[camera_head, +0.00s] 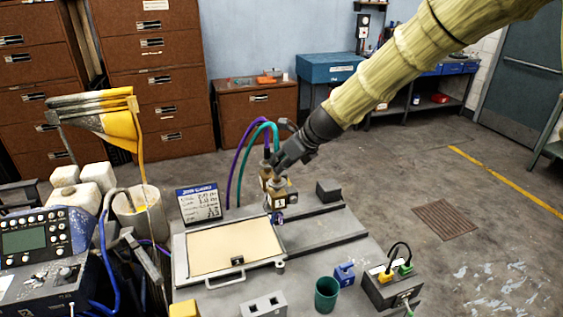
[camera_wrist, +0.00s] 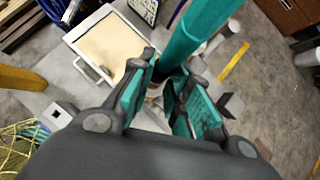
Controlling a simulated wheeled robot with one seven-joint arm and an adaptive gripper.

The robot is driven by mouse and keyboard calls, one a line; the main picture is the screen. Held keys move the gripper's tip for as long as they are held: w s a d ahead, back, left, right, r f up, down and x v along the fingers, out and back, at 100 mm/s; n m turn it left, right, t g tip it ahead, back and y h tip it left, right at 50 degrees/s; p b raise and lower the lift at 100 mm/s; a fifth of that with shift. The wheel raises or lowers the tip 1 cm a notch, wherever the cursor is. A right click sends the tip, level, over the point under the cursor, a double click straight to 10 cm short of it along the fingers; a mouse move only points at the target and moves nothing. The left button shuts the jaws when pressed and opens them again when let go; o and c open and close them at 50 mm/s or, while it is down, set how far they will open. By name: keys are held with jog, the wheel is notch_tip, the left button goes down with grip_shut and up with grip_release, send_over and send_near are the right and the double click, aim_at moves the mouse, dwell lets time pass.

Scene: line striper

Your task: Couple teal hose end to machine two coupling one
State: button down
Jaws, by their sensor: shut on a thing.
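The teal hose (camera_head: 242,150) arches up beside a purple hose (camera_head: 236,148) and comes down to my gripper (camera_head: 279,160). In the wrist view the teal hose (camera_wrist: 200,32) runs thick between the fingers of my gripper (camera_wrist: 168,78), which is shut on the teal hose end. The hose end's tip is hidden by the fingers. Brass-coloured couplings stand just below the fingers; the front one (camera_head: 280,196) bears a white label, and another (camera_head: 266,178) is behind it. I cannot tell whether the hose end touches a coupling.
A grey bench holds a cream panel with a handle (camera_head: 220,255), a small sign (camera_head: 199,203), a dark block (camera_head: 328,190), a green cup (camera_head: 327,294) and a box with yellow and green plugs (camera_head: 392,284). A control unit (camera_head: 45,245) crowds the left.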

jog(key=shift+f, duration=0.7)
jog(key=c, duration=0.9)
grip_release()
jog(key=shift+c, duration=0.2)
jog(key=p+v, duration=0.4)
jog(key=v, duration=0.3)
jog(key=shift+p, duration=0.35)
dwell(0.4)
